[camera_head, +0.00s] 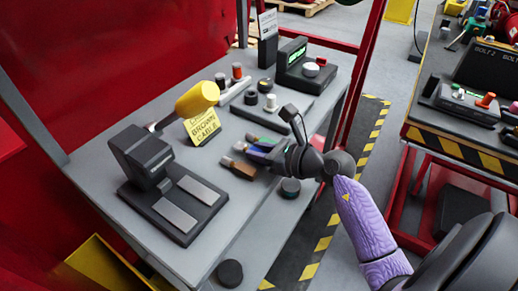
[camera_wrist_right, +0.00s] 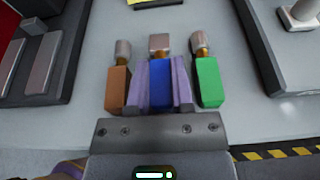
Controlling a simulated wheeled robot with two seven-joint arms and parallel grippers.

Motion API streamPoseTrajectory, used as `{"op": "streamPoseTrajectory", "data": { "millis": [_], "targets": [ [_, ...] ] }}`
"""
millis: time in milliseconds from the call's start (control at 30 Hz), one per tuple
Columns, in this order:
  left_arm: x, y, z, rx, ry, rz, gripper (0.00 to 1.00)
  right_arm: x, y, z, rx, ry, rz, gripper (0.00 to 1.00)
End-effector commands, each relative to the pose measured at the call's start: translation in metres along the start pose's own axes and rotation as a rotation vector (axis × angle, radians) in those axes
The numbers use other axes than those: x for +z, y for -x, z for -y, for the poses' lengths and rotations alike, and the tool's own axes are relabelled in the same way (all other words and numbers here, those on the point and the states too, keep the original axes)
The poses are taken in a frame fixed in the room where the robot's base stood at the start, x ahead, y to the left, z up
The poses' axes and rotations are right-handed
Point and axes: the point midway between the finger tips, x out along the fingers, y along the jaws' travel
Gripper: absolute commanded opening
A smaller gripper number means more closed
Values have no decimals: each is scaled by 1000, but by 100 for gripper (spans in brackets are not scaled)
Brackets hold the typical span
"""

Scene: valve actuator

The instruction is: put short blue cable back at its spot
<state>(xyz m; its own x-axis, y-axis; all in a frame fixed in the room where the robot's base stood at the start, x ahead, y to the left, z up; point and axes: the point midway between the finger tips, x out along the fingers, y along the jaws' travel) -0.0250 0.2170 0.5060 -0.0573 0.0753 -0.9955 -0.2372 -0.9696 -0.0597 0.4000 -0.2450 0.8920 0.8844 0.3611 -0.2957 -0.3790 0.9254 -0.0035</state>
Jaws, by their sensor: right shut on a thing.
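The short blue cable (camera_wrist_right: 160,84), a blue block with a metal tip, stands between the brown cable (camera_wrist_right: 118,82) and the green cable (camera_wrist_right: 208,80) in the right wrist view. My right gripper (camera_wrist_right: 160,98) is shut on the blue cable, with a purple finger on each side. In the head view my right gripper (camera_head: 268,155) is low over the grey table, and the blue cable (camera_head: 256,158) is partly hidden. The brown cable (camera_head: 238,168) lies just beside it. I cannot tell whether the blue cable touches the table. My left gripper is not in view.
A yellow "BROWN CABLE" sign (camera_head: 203,127) and a black device with grey pads (camera_head: 172,190) stand to the left. A yellow-handled tool (camera_head: 197,98) is behind. Black boxes with knobs (camera_head: 304,68) occupy the table's back.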

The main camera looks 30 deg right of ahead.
Motion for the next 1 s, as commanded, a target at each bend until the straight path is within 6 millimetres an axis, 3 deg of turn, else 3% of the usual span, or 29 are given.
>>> {"op": "streamPoseTrajectory", "data": {
  "millis": [233, 267, 400, 667, 800, 1000],
  "targets": [
    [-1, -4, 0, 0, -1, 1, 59, -5, -2, 0, 1, 0, 0, 0],
    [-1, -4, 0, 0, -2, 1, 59, -5, -2, 0, 1, 0, 0, 34],
    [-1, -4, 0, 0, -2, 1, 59, -5, -2, 0, 1, -1, 0, 63],
    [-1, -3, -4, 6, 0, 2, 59, -4, -1, 0, 1, -1, 0, 63],
    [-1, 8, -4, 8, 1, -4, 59, 11, 3, 0, 1, 0, 4, 63],
    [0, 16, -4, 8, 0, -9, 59, 8, 51, 0, -1, 0, -4, 63]
  ]
}}
